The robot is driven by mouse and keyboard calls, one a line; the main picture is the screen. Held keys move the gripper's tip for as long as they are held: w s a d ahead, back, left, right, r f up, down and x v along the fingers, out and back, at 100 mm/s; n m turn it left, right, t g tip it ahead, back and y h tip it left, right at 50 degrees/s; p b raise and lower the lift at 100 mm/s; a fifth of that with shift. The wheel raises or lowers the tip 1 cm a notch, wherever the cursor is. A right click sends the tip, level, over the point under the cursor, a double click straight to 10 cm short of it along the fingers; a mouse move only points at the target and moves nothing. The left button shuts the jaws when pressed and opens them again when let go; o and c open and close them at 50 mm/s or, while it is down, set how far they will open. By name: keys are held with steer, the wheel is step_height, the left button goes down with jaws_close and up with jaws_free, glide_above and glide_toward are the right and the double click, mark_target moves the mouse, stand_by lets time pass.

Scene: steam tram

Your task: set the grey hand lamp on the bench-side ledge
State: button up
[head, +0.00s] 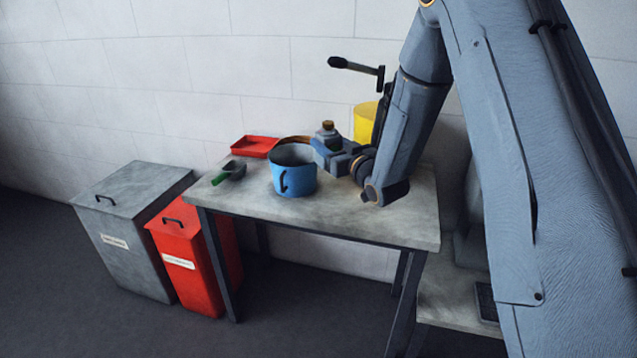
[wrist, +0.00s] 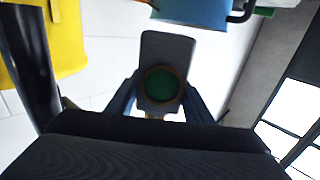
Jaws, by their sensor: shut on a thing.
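The grey hand lamp (wrist: 168,50) is between the two blue fingers of my gripper (wrist: 161,100) in the wrist view, with its round green lens in a brown ring facing the camera. In the head view the lamp (head: 327,136) shows as a small grey body with a brown top, partly hidden by my gripper (head: 329,152). My gripper is shut on it over the workbench (head: 385,225), just right of and behind the blue pot. I cannot tell whether the lamp touches the bench top. A low grey surface (head: 447,304) at the bench's right may be the ledge; my arm partly covers it.
On the bench are the blue pot (head: 294,181), a red tray (head: 255,147), a green-handled scoop (head: 231,172) and a yellow container (head: 364,123). A grey bin (head: 128,235) and a red bin (head: 192,270) stand at the left. The bench's front right is clear.

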steer(key=f+p, duration=0.1)
steer(key=f, duration=0.6)
steer(key=f+p, duration=0.1)
steer(key=f, duration=0.6)
steer(key=shift+a+p, duration=0.2)
steer(key=shift+p, duration=0.15)
steer(key=shift+f, duration=0.1)
steer(key=o, duration=1.2)
steer(key=shift+c, duration=0.2)
steer(key=o, duration=0.3)
